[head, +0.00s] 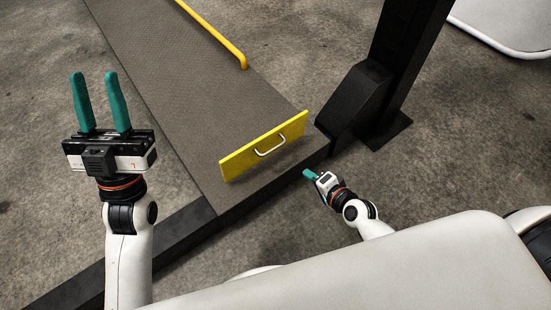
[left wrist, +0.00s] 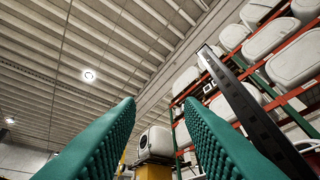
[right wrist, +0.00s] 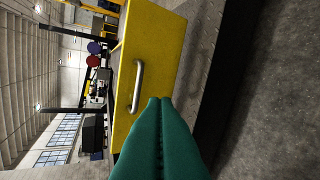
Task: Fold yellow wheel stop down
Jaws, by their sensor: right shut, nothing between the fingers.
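The yellow wheel stop (head: 264,146) stands upright across the end of the grey ramp, with a silver handle (head: 270,146) on its face. In the right wrist view the wheel stop (right wrist: 170,60) and its handle (right wrist: 137,86) are close ahead. My right gripper (head: 306,173) is shut and empty, low in front of the ramp end and to the right of the handle. In the right wrist view its fingertips (right wrist: 160,101) appear beside the handle; I cannot tell if they touch the stop. My left gripper (head: 92,76) is open and empty, raised at the left with its fingers pointing up.
The grey ramp (head: 185,75) runs away from me with a yellow rail (head: 215,35) on its right edge. A black post (head: 400,50) with a wide foot stands right of the stop. A white body panel (head: 400,270) fills the lower right. Concrete floor lies at the left.

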